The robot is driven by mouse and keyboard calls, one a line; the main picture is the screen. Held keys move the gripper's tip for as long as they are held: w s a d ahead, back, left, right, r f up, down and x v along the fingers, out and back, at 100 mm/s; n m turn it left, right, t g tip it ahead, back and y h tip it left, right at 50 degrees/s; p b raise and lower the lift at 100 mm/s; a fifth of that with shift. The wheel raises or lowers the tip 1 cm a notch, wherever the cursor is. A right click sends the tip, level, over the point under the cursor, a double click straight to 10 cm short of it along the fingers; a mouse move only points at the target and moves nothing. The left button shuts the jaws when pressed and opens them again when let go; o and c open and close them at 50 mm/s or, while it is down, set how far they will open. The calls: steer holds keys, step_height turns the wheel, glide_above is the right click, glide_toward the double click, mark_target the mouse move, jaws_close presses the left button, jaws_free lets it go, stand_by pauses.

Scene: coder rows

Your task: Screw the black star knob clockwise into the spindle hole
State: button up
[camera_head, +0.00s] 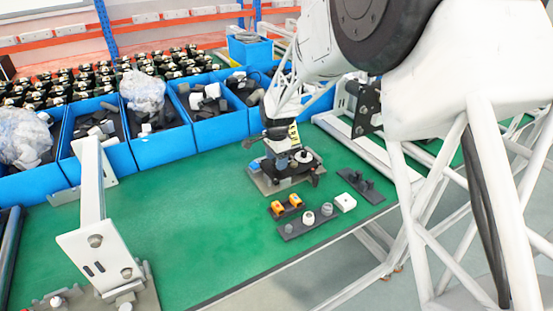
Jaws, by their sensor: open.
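My gripper (282,160) is pointing down over a small assembly on the green table. It is open. The assembly rests on a grey base plate (258,181) and has dark parts with a pale round piece (303,157) on its right side. The black star knob and the spindle hole cannot be picked out for certain; my gripper covers part of the assembly, and the dark parts blend together. I cannot tell whether the fingers touch anything.
Dark holders with orange pieces (295,200) and a white round piece (308,217) lie in front of the assembly, beside a white block (345,202). A black holder (361,186) is to the right. Blue bins (165,147) line the back. A white bracket (92,200) stands left.

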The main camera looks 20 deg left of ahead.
steer(key=n, duration=0.5)
steer(key=shift+n, duration=0.4)
steer(key=shift+c, duration=0.4)
steer(key=c, duration=0.9)
